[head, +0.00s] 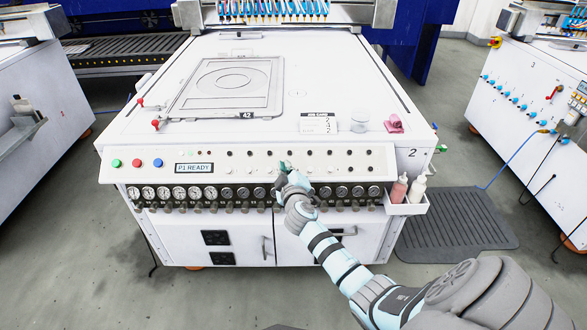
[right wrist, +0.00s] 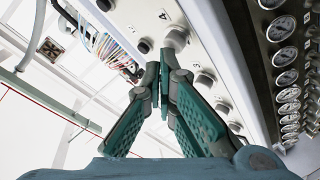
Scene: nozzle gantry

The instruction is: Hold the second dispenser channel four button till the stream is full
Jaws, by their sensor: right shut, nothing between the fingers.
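The second dispenser is the white machine (head: 350,230) marked 2. Its sloping front panel (head: 245,158) carries rows of small buttons and a display (head: 194,168) reading "P1 READY". My right gripper (head: 284,170) is at the middle of this panel, its fingers shut and empty. In the right wrist view the closed fingertips (right wrist: 158,78) are beside a round button (right wrist: 176,39); I cannot tell whether they touch it. The nozzles (head: 270,10) hang from the gantry at the back; I see no stream. My left gripper is not in view.
Pressure gauges (head: 225,193) line the front below the panel. A framed plate (head: 228,88), a card (head: 318,122), a clear cup (head: 359,121) and a pink item (head: 395,123) lie on top. Bottles (head: 399,189) stand in a side tray. Another machine (head: 535,90) is at right.

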